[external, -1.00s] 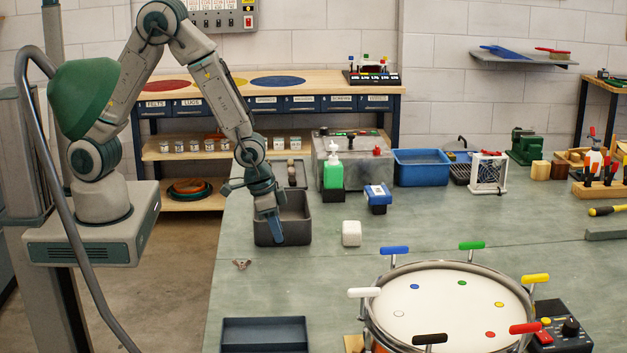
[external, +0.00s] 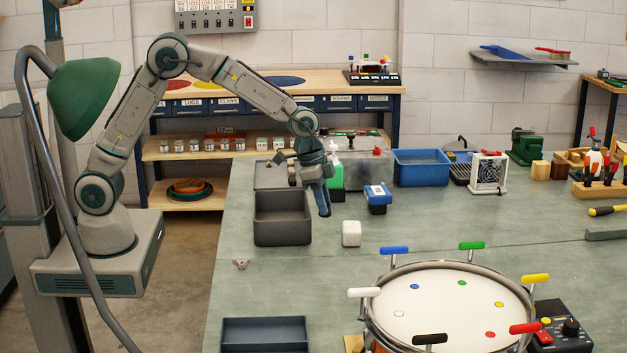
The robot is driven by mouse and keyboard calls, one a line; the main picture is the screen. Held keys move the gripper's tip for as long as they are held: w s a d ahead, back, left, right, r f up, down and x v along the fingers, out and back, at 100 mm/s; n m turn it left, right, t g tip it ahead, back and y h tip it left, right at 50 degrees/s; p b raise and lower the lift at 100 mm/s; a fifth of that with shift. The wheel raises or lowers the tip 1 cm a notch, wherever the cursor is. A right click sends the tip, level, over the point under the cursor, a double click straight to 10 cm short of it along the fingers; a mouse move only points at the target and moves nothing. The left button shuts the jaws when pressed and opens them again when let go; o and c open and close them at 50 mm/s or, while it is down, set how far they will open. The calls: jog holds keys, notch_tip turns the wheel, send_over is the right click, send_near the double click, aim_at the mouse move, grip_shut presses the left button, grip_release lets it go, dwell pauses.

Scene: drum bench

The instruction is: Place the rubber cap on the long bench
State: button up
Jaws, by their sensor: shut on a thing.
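My gripper (external: 323,207) points down over the long grey-green bench (external: 290,285), just right of the dark grey bin (external: 283,239). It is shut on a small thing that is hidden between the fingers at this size. I cannot make out the rubber cap separately anywhere in the view. The fingertips appear to be above the bench top, but their exact height is hard to tell.
A white block (external: 351,233), a blue-and-white box (external: 378,198) and a green bottle (external: 336,176) stand near my gripper. A blue tub (external: 421,167) is farther back. A drum (external: 450,305) with coloured handles and a dark tray (external: 264,335) are in front. Bare bench lies between.

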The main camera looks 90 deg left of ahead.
jog(key=a+r, duration=0.1)
jog(key=w+a+r+m+b, duration=0.1)
jog(key=shift+w+a+r, duration=0.2)
jog(key=shift+w+a, duration=0.05)
jog(key=shift+a, duration=0.05)
jog(key=w+a+f, duration=0.1)
jog(key=a+f, duration=0.1)
jog(key=a, duration=0.1)
jog(key=w+a+f+p, duration=0.1)
jog(key=a+f, duration=0.1)
jog(key=a, duration=0.2)
jog(key=w+a+f+p, duration=0.1)
jog(key=a+f, duration=0.2)
jog(key=a, duration=0.1)
jog(key=shift+w, duration=0.4)
notch_tip(320, 180, down, 2)
jog(key=shift+s+f+p, duration=0.1)
jog(key=shift+f+p, duration=0.05)
jog(key=shift+p, duration=0.45)
jog(key=shift+f, duration=0.7)
jog(key=shift+f, duration=0.1)
